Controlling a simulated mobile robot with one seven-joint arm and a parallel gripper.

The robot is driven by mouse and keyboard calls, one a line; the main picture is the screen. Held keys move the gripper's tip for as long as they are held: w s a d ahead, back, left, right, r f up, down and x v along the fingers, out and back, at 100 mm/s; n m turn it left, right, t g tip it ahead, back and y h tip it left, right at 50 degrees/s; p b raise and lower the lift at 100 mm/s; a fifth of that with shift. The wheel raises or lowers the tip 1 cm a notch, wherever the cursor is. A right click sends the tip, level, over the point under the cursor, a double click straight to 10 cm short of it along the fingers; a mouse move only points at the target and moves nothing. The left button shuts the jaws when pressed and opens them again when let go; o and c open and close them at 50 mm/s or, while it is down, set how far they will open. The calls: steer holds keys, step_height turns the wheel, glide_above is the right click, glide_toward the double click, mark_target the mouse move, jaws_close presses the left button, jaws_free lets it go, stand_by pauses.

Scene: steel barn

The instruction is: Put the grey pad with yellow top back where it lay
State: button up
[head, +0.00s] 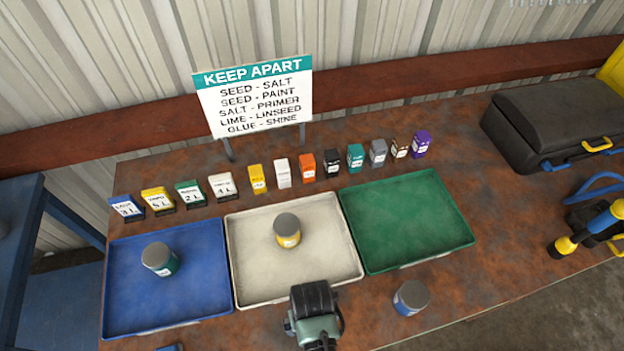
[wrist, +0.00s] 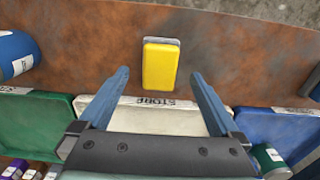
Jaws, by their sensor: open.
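The grey pad with yellow top (wrist: 161,64) lies flat on the brown bench in the wrist view, just in front of the white tray's labelled edge. Its yellow face is up and a strip of grey shows at one end. My gripper (wrist: 158,76) is open, with its two blue fingers spread apart and the pad showing beyond and between their tips. Nothing is held. In the head view my gripper (head: 315,312) is at the white tray's (head: 262,290) front edge; its fingers and the pad cannot be made out there.
A blue tray (head: 200,305) holds a teal-labelled can (head: 160,259). The white tray holds a yellow can (head: 287,231). The green tray (head: 410,225) is empty. A blue-labelled can (head: 411,297) stands on the bench right of my gripper. Small boxes and a sign (head: 254,97) stand behind.

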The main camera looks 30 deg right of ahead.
step_height(320, 180, up, 7)
stand_by(0.3)
steer(key=shift+r, duration=0.1)
steer(key=w+d+r+t+h, duration=0.2)
steer(key=w+r+t, duration=0.4)
steer(key=w+r, duration=0.7)
steer(key=w+a+r+n+t, duration=0.1)
steer(key=w+r+t, duration=0.4)
steer(key=r, duration=0.6)
steer(key=w+a+r+n+t, duration=0.1)
steer(key=w+a+r+t, duration=0.15)
steer(key=w+r, duration=0.6)
steer(key=s+a+r+t, duration=0.1)
steer(key=s+r+t, duration=0.15)
steer(key=r, duration=0.75)
steer(key=s+a+r+t, duration=0.15)
steer(key=r+t, duration=0.25)
steer(key=r, duration=0.6)
steer(key=s+a+r+t, duration=0.2)
steer(key=s+r, duration=0.3)
steer(key=r, duration=0.4)
steer(key=s+a+r+n+t+y, duration=0.1)
steer(key=s+a+r+t, duration=0.2)
steer(key=r, duration=0.7)
steer(key=s+t, duration=0.2)
steer(key=s, duration=0.1)
steer(key=shift+y, duration=0.3)
